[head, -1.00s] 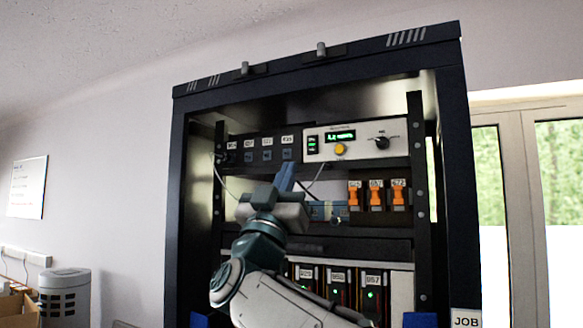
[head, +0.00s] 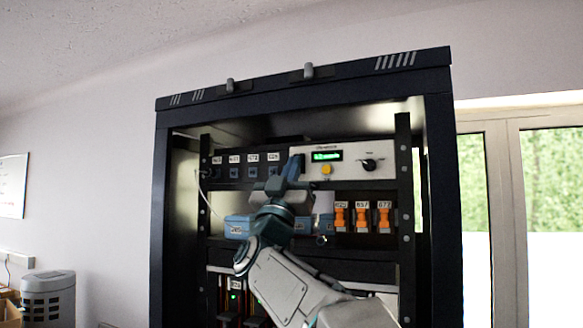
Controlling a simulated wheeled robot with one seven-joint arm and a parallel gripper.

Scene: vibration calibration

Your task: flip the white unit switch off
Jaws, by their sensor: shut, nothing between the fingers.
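The white unit (head: 345,150) sits in the upper right of the rack, with a lit green display (head: 327,156), a yellow button (head: 326,170) and a black knob (head: 369,164). My gripper (head: 295,163) is shut and empty, its fingers pointing up at the unit's left end. The unit's switch is hidden behind the fingers, so its position does not show. I cannot tell whether the fingertips touch the panel.
A dark rack frame (head: 440,200) surrounds the shelves. Labelled dark modules (head: 253,170) lie left of the white unit. Orange switches (head: 362,217) are below it. A blue box (head: 237,227) sits on the middle shelf, and a grey cable hangs at left.

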